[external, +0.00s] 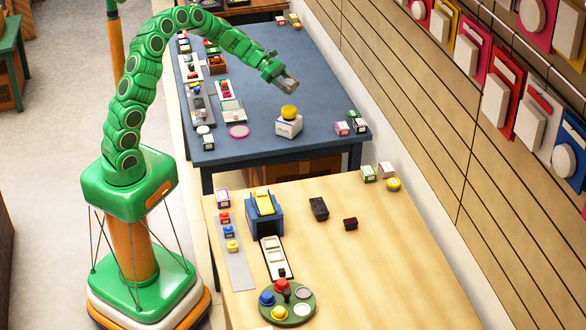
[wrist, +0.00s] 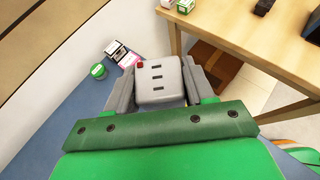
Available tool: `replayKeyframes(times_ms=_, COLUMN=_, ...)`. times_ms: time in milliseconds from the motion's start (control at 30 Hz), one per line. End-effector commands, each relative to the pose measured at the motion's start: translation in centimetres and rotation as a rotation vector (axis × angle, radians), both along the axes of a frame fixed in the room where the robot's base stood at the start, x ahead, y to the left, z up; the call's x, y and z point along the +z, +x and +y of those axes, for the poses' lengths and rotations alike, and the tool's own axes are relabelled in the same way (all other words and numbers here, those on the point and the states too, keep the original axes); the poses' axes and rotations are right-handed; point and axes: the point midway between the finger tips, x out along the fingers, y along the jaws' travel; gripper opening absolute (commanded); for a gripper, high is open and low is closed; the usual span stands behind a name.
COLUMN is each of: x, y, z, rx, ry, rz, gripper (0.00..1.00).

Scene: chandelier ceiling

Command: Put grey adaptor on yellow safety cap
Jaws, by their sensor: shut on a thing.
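My gripper (external: 283,82) is shut on the grey adaptor (wrist: 158,82), a pale block with three dark slots and a red spot, held between both fingers in the wrist view. In the external view the adaptor (external: 289,87) is a small grey shape at the arm's tip, above the blue table. A yellow round cap (external: 289,112) sits on a white labelled box (external: 289,127) on that table, just below the held adaptor in the picture. A gap shows between them; the depth is hard to judge.
Small boxes (external: 342,128) stand at the blue table's (external: 245,95) right corner. A pink disc (external: 239,131) and several trays line its left side. The wooden table (external: 400,260) in front holds another yellow round item (external: 393,184) and a green round tray (external: 307,305).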

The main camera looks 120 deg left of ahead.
Motion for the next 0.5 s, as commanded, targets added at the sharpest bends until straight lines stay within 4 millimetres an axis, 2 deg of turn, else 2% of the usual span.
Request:
replayKeyframes(times_ms=133, x=-2.1, y=0.0, z=0.0, rx=0.001, ry=-0.004, rz=0.002, gripper=0.22)
replayKeyframes(times_ms=367, x=-3.9, y=0.0, z=0.0, rx=0.002, ry=-0.001, rz=0.001, gripper=0.22)
replayKeyframes(times_ms=500, x=-5.6, y=0.0, z=0.0, rx=0.001, ry=-0.003, rz=0.0, gripper=0.22)
